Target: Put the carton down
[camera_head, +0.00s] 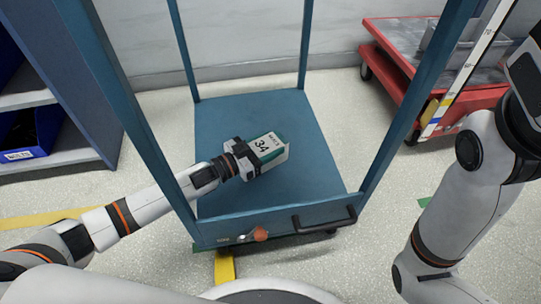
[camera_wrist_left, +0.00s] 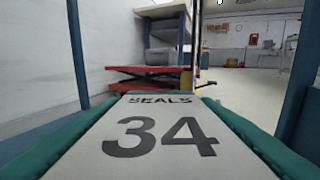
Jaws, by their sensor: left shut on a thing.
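The carton (camera_head: 267,148) is a white and green box marked "34". My left gripper (camera_head: 245,158) is shut on it, inside the blue cart frame and over the cart's blue deck (camera_head: 315,175). The carton's white face with "34" fills the lower part of the left wrist view (camera_wrist_left: 160,140). I cannot tell whether its underside touches the deck. My right arm shows at the right of the head view, but its gripper is not clearly in view.
The cart's blue posts (camera_head: 180,45) stand around the deck, and a black handle (camera_head: 324,220) is on its near edge. A blue shelf with a bin (camera_head: 28,135) is at left. A red cart (camera_head: 400,75) stands at back right. The deck around the carton is bare.

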